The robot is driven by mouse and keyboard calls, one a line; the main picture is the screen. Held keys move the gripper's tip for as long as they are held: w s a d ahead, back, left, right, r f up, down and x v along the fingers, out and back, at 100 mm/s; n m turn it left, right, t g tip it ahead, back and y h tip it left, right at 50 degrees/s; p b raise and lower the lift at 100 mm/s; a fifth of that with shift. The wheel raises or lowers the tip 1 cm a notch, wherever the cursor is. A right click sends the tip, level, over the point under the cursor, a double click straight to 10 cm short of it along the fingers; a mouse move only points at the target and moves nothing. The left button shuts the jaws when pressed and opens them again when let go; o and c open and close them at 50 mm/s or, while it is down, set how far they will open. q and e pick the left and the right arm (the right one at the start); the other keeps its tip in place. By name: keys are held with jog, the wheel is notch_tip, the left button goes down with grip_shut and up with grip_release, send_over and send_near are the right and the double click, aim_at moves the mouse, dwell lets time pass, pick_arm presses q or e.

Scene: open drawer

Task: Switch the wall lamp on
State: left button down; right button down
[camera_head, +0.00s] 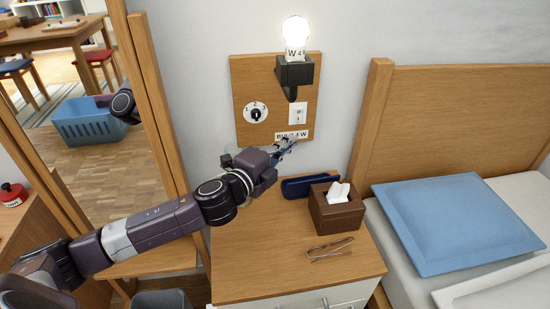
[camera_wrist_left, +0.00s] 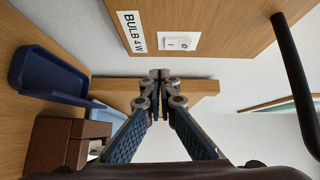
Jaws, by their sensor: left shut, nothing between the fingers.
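The wall lamp has a bulb (camera_head: 295,32) that glows bright white, in a black holder (camera_head: 294,72) on a wooden wall panel (camera_head: 265,75). A white rocker switch (camera_head: 298,113) sits at the panel's lower right, beside a round dial (camera_head: 256,113) marked 1, 2, 3. The switch also shows in the left wrist view (camera_wrist_left: 180,42). My left gripper (camera_head: 292,145) is shut and empty, just below the switch and near the "BULB 4 W" label (camera_head: 291,135). In the wrist view its fingertips (camera_wrist_left: 160,76) appear apart from the switch. My right gripper is not in view.
Below the panel, a nightstand (camera_head: 250,280) holds a brown tissue box (camera_head: 335,213), a dark blue case (camera_head: 308,186) and glasses (camera_head: 330,247). A bed with a blue pillow (camera_head: 460,225) stands at the right. A tall wooden frame (camera_head: 155,90) stands at the left.

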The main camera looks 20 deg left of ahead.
pick_arm(q)
jog(key=v, duration=0.6)
jog(key=shift+s+f, duration=0.2)
jog(key=shift+f, duration=0.15)
